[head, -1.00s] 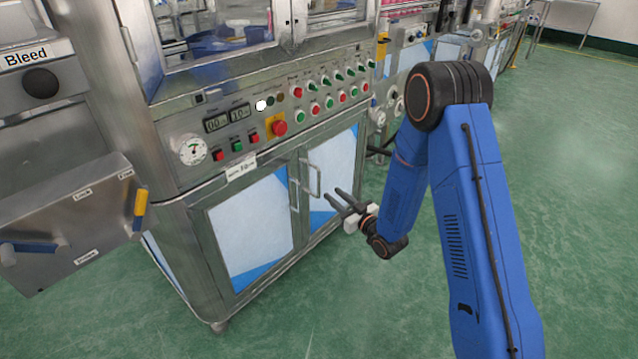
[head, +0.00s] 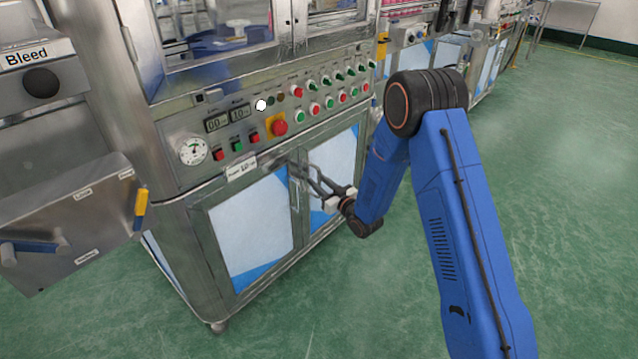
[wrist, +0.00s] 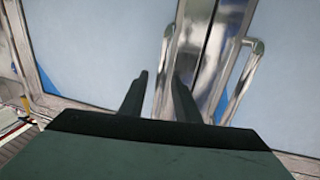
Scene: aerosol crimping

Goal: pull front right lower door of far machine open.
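The front right lower door (head: 342,168) of the machine is a pale panel with blue corners in a metal frame, and it looks closed. Its bar handle (wrist: 160,85) stands near the centre seam, beside the left door's handle (wrist: 240,80). My gripper (head: 305,172) is at the handles, in front of the seam. In the wrist view, which appears upside down, its two dark fingers (wrist: 162,80) are apart, and the right door's handle seems to run between them. I cannot tell whether they touch it. The fingers partly hide the handles in the head view.
The left lower door (head: 248,225) is closed. A control panel (head: 270,125) with buttons and a red emergency stop juts above the doors. A "Bleed" machine (head: 75,215) stands at the near left. Green floor (head: 560,180) is clear at the right.

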